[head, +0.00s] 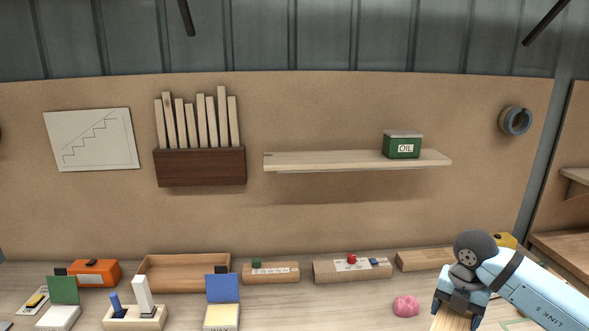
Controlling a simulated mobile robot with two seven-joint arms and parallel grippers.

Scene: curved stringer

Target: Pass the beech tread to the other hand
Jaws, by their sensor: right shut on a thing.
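My right gripper (459,308) is at the lower right, with its arm coming in from the right edge. It points down and is shut on a pale wooden piece (449,322), which looks like the beech tread. Only the top part of this piece shows between and below the fingers. The rest is cut off by the bottom edge of the head view. My left gripper is not in view.
A pink lump (405,307) lies just left of my right gripper. Wooden blocks (351,271) and an open wooden tray (160,277) line the back of the bench. An orange box (95,273) stands at left. The bench between the blue card (222,288) and pink lump is clear.

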